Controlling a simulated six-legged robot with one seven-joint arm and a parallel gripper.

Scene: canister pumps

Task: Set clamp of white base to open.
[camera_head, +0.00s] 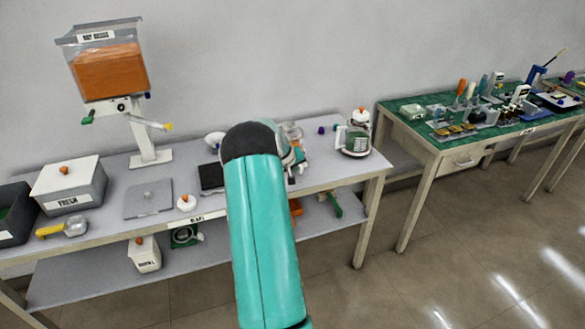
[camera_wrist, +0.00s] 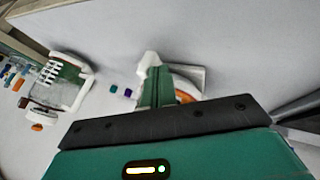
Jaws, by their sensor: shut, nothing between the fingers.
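My gripper (camera_wrist: 160,126) fills the bottom of the wrist view. It is shut and empty; its black front edge hides what lies directly below. Just beyond it stands a device with a green upright and white top (camera_wrist: 150,65), with a grey and orange part beside it. I cannot tell whether this is the white base, and no clamp setting can be made out. In the head view a device (camera_head: 293,132) at the same bench is largely covered by my arm. A white and green device with an orange knob (camera_head: 357,135) stands at the bench's right end; the wrist view shows a white and green device (camera_wrist: 70,82) to the left.
Small purple (camera_wrist: 127,92) and teal blocks lie between the devices. The grey bench (camera_head: 345,168) also bears a hopper of orange contents (camera_head: 110,72) on a white stand, a grey lidded box, a flat plate and a scoop. A green-topped table (camera_head: 400,122) stands to the right.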

